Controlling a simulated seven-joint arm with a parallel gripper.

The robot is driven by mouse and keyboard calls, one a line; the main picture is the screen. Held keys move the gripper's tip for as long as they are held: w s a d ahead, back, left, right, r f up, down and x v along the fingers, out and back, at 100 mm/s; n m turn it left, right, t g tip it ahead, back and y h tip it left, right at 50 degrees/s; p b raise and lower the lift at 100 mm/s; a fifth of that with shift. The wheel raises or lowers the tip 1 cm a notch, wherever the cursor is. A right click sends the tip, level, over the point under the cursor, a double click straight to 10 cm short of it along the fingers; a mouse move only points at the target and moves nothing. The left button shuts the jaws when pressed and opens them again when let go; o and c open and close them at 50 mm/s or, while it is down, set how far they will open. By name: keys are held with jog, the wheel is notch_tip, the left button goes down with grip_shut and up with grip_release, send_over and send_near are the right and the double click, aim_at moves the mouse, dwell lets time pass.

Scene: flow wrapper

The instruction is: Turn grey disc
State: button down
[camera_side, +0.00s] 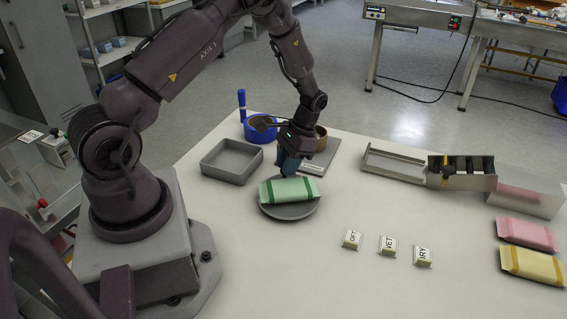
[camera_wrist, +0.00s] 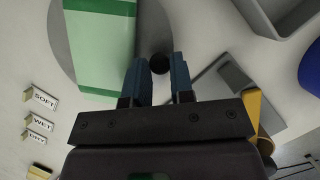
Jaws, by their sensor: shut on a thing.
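The grey disc (camera_side: 290,212) lies flat on the white table, and part of it shows in the wrist view (camera_wrist: 148,30). A pale green packet (camera_side: 289,191) with darker green bands lies on top and covers much of the disc. It also shows in the wrist view (camera_wrist: 103,45). My gripper (camera_side: 281,174) points down at the disc's far edge, behind the packet. In the wrist view my gripper (camera_wrist: 160,64) has its blue fingers on either side of a small black knob (camera_wrist: 159,63) beside the packet. It is shut on this knob; the contact itself is partly hidden.
A grey tray (camera_side: 232,174) stands left of the disc, with a blue ring-shaped item (camera_side: 261,133) behind it. Labelled blocks (camera_side: 388,245) stand to the front right.

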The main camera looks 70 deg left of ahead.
jog(key=shift+w+d+r+m+y, duration=0.1)
jog(key=shift+w+d+m+y, duration=0.3)
jog(key=shift+m, duration=0.5)
jog(key=shift+w+d+m+y, duration=0.1)
jog(key=shift+w+m+y, duration=0.2)
jog(key=shift+w+m, duration=0.45)
jog(key=shift+w+d+m+t+y, duration=0.15)
jog(key=shift+w+d+m+y, duration=0.1)
jog(key=shift+m, duration=0.55)
jog(key=shift+w+d+m+t+y, duration=0.15)
jog(key=shift+d+m+y, duration=0.1)
jog(key=shift+m, duration=0.5)
jog(key=shift+w+d+m, duration=0.1)
jog(key=shift+m, duration=0.2)
jog(key=c, duration=1.3)
grip_release()
jog(key=shift+o, duration=0.2)
jog(key=v, duration=1.3)
